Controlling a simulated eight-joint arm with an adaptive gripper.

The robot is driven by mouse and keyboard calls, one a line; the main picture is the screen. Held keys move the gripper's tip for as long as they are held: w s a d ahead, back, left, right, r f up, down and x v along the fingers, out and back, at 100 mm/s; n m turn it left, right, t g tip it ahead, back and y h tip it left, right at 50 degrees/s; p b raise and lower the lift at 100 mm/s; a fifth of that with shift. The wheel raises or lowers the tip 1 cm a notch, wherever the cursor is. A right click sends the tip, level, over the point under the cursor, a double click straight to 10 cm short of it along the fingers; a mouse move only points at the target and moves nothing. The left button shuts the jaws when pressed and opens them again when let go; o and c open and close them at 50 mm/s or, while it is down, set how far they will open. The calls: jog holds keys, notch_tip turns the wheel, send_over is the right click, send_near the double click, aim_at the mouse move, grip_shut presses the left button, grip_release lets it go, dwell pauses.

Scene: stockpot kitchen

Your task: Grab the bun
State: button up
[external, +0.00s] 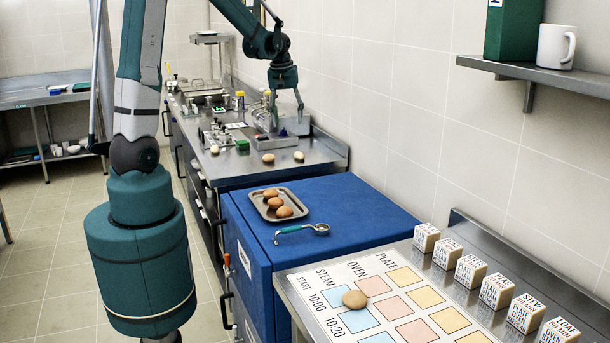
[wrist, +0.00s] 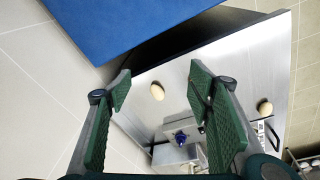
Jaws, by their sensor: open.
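My gripper (external: 286,108) is open and empty above the steel counter by the wall. In the wrist view its two green-padded fingers (wrist: 160,82) stand wide apart. A pale bun-like piece (wrist: 157,91) shows in the gap between them, on the counter below and not touched. A second one (wrist: 264,107) lies to the right, outside the fingers. In the external view a brown bun (external: 268,157) and two paler pieces, one right (external: 299,155) and one left (external: 214,149), lie near the counter's front. I cannot tell which ones the wrist view shows.
A metal tray (external: 257,204) with several brown buns and a green-handled scoop (external: 302,230) sit on the blue cabinet (external: 350,220). Another round bun (external: 354,299) lies on the printed chart (external: 325,287). Fittings (external: 228,132) crowd the counter near my gripper.

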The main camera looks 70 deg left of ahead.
aim_at(269, 155)
jog(key=s+a+f+n, duration=0.1)
jog(key=a+f, duration=0.3)
jog(key=a, duration=0.1)
jog(key=a+f+n+g, duration=0.1)
jog(key=a+f, duration=0.3)
jog(key=a, duration=0.1)
jog(key=s+a+f+n+h, duration=0.1)
jog(key=a+f+n, duration=0.1)
jog(key=a+f, duration=0.2)
jog(key=shift+s+a+f+g, duration=0.1)
jog(key=shift+s+a+g, duration=0.1)
jog(key=shift+a, duration=0.3)
jog(key=shift+s+a+f+g, duration=0.1)
jog(key=shift+s+a, duration=0.05)
jog(key=shift+a, duration=0.3)
jog(key=shift+s+a+f, duration=0.2)
jog(key=shift+a+f, duration=0.15)
jog(key=shift+f, duration=0.1)
jog(key=shift+f, duration=1.2)
jog(key=shift+a+f, duration=0.15)
jog(key=shift+f, duration=2.45)
jog(key=c, duration=1)
